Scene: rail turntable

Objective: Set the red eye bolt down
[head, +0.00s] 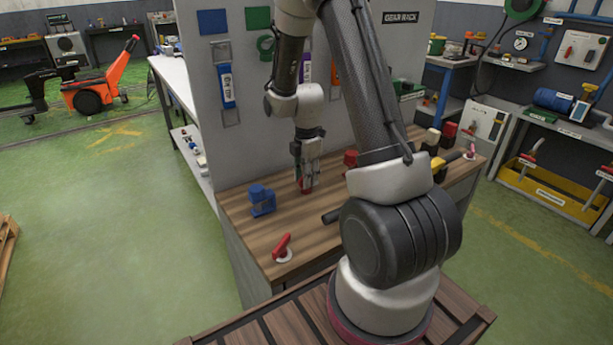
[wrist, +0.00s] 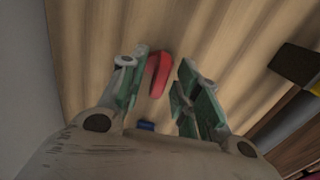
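The red eye bolt (head: 304,186) is at the wooden tabletop (head: 235,215), directly below my gripper (head: 305,178) in the head view. In the wrist view the red eye bolt (wrist: 158,74) lies between the two fingers of my gripper (wrist: 160,85).
A blue piece (head: 262,200) stands left of my gripper. A red lever on a white disc (head: 283,248) is at the front. A red piece (head: 350,158) stands to the right, behind my arm. The grey panel (head: 225,150) rises behind the tabletop.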

